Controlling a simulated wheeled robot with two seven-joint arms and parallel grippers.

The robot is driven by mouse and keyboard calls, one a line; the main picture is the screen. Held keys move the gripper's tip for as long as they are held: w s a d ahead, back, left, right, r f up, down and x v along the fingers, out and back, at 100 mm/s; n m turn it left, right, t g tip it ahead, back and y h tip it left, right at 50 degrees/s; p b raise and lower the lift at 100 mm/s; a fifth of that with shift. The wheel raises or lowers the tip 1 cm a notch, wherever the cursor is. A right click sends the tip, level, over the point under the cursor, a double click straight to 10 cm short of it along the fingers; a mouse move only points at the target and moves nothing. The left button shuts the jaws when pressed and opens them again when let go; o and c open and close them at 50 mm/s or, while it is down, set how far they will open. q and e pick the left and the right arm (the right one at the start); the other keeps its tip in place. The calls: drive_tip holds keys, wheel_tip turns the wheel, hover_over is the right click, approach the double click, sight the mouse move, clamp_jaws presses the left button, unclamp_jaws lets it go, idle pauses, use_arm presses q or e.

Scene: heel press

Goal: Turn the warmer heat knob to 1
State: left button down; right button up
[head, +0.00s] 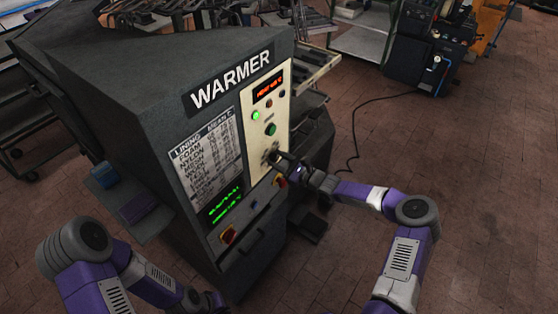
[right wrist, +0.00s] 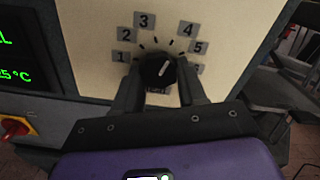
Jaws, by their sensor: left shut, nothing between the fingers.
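The grey warmer (head: 215,90) stands at the left of the head view, with a cream control panel. Its dark round heat knob (right wrist: 157,72) shows in the right wrist view, ringed by number labels 1 to 6. The knob's white mark tilts up and right, roughly toward 4. The label 1 (right wrist: 122,57) is at the left of the knob. My right gripper (right wrist: 158,78) has its fingers apart on both sides of the knob; firm contact is not clear. It also shows at the panel in the head view (head: 279,160). My left gripper (head: 214,301) is low, near the bottom edge, shut and empty.
A red and yellow switch (right wrist: 14,127) and a green display (head: 224,204) are left of the knob. A green button (head: 271,129) sits above it. A side shelf (head: 140,207) juts from the warmer's left. Brick floor (head: 480,200) is free to the right.

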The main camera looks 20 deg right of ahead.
drive_tip(key=shift+c, duration=1)
drive_tip(key=shift+n, duration=0.3)
drive_tip(key=n+p, duration=0.1)
drive_tip(key=n, duration=0.3)
drive_tip(key=shift+d, duration=0.1)
drive_tip(key=n+p, duration=0.1)
drive_tip(key=n, duration=0.6)
drive_tip(key=shift+r, duration=0.15)
drive_tip(key=n+p, duration=0.1)
drive_tip(key=n, duration=0.4)
drive_tip(key=shift+r+p, duration=0.1)
drive_tip(key=shift+p, duration=0.2)
drive_tip(key=shift+n+p, duration=0.7)
drive_tip(key=shift+n, duration=1.7)
